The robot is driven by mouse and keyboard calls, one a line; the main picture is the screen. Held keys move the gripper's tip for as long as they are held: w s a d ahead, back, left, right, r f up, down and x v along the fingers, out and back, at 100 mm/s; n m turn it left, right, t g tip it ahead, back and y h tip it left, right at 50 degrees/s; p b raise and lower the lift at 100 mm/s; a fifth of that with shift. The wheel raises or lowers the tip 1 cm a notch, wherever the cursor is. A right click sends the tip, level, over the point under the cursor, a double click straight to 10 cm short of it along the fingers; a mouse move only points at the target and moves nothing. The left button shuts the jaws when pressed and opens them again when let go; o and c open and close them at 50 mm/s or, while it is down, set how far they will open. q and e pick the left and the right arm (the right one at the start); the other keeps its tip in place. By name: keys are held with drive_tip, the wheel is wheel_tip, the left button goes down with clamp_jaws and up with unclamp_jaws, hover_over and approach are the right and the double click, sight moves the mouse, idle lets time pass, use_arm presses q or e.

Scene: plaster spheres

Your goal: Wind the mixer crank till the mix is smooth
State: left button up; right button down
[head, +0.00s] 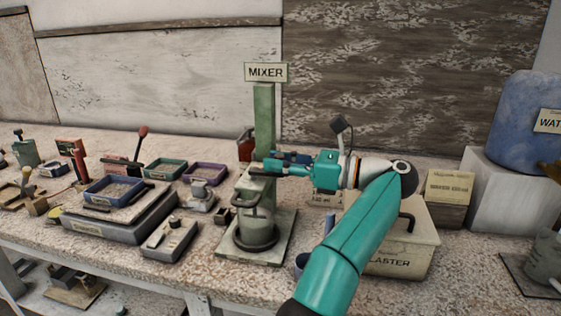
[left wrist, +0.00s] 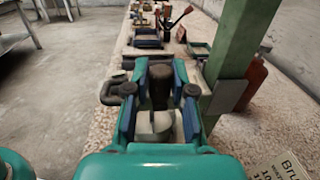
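The mixer has a green post (head: 264,120) under a MIXER sign (head: 266,72) and a grey pot (head: 257,228) on a base plate. My left gripper (head: 274,163) comes in from the right beside the post at the mixer's upper part. In the left wrist view the fingers of my left gripper (left wrist: 160,90) stand apart. A dark upright knob (left wrist: 159,84), seemingly the crank grip, shows between them, with no clear contact seen. The gripper partly hides the crank in the head view. The mix inside the pot cannot be seen. My right gripper is not in view.
A PLASTER box (head: 405,240) stands right of the mixer, under my arm. A red container (head: 246,145) is behind the post. Trays (head: 115,190) and small tools crowd the bench to the left. A blue water container (head: 528,120) stands at the far right.

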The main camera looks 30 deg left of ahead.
use_arm(q)
drive_tip(key=o, duration=0.3)
idle(0.4)
